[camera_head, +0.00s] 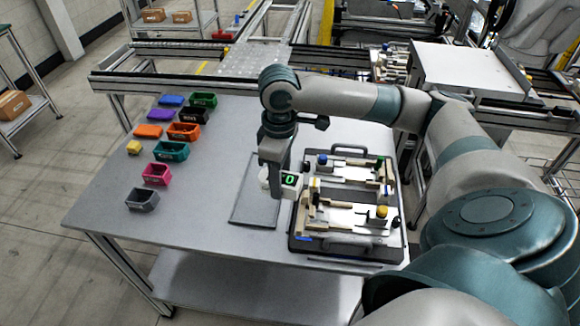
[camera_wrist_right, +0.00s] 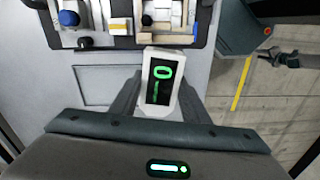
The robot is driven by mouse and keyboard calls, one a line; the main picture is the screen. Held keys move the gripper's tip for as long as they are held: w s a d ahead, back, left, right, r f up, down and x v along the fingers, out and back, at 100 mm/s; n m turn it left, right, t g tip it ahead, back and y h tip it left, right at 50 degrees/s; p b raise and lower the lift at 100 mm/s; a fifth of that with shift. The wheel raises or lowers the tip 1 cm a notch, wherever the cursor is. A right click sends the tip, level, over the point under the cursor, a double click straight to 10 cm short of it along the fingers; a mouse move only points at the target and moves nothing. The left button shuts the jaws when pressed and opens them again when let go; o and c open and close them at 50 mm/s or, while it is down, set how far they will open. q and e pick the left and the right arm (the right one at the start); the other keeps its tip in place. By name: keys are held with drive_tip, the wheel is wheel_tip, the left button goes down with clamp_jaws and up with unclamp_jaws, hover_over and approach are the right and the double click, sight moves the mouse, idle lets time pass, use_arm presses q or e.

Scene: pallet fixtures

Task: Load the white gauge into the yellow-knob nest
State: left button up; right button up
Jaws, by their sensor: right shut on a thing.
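My right gripper (camera_head: 277,182) points down over the table and is shut on the white gauge (camera_wrist_right: 160,86). The gauge's dark face shows a green 0, and it also shows in the head view (camera_head: 291,181). The gauge is close to the left edge of the dark pallet (camera_head: 290,243); its exact height is unclear. The yellow knob (camera_head: 382,211) stands on the nearer of two fixtures on the pallet, beside a white part and wood-coloured blocks. Whether that nest's pocket is empty is too small to tell. My left gripper cannot be made out.
A blue knob (camera_head: 322,159) marks the farther fixture. An outlined grey panel (camera_head: 255,208) lies left of the pallet. Several coloured bins, such as the pink bin (camera_head: 156,174), stand at the table's left. Bare tabletop (camera_head: 215,170) lies between bins and panel.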

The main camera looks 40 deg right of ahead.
drive_tip(key=s+a+r+m+b, duration=0.1)
drive_tip(key=a+m, duration=0.5)
drive_tip(key=a, duration=0.7)
drive_tip(key=shift+s+a, duration=0.2)
drive_tip(key=shift+s, duration=0.1)
drive_tip(key=shift+r, duration=0.1)
